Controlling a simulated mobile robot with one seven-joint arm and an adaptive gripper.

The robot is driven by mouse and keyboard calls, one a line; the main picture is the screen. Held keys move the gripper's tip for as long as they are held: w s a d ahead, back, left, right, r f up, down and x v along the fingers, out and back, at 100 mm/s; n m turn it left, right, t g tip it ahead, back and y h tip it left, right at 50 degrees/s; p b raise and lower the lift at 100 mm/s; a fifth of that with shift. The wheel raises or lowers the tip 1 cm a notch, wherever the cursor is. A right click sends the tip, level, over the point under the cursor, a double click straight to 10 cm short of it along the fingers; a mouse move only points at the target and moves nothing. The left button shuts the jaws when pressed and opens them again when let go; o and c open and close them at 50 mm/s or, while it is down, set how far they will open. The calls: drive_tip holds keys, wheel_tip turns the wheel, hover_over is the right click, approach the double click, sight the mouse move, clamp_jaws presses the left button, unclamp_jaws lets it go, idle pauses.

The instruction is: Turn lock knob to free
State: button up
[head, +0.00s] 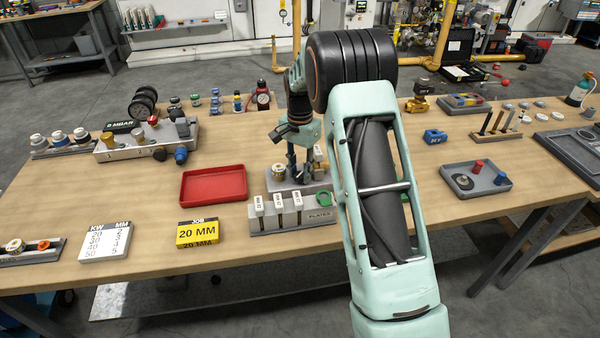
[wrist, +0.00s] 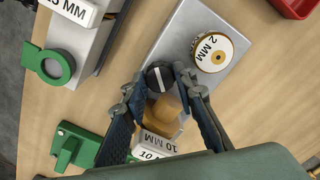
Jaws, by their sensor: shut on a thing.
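The lock knob (wrist: 160,77) is a small black round knob with a white line across its top, seen in the wrist view. It sits at one end of a brass body (wrist: 165,108) on a grey metal base (wrist: 196,24). My gripper (wrist: 161,80) is shut on the knob, one fingertip on each side. A white block marked 10 MM (wrist: 157,143) lies beyond the brass body, between my fingers. A round white and brass piece marked 2 MM (wrist: 212,52) stands on the base beside the knob. In the head view my gripper (head: 302,172) is over the base, with the knob hidden.
A plate rack (head: 305,219) with several white tags and a green ring (head: 323,198) stands in front of the base. A red tray (head: 213,186) is to the left. A yellow JOB block (head: 198,232) reads 20 MM.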

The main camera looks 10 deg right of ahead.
sight(300, 174)
drive_tip(key=n, duration=0.5)
drive_tip(key=shift+b, duration=0.35)
drive_tip(key=shift+n, duration=0.4)
drive_tip(key=o, duration=1.2)
drive_tip(key=shift+r, duration=0.1)
drive_tip(key=shift+r, duration=3.95)
drive_tip(key=shift+c, duration=0.6)
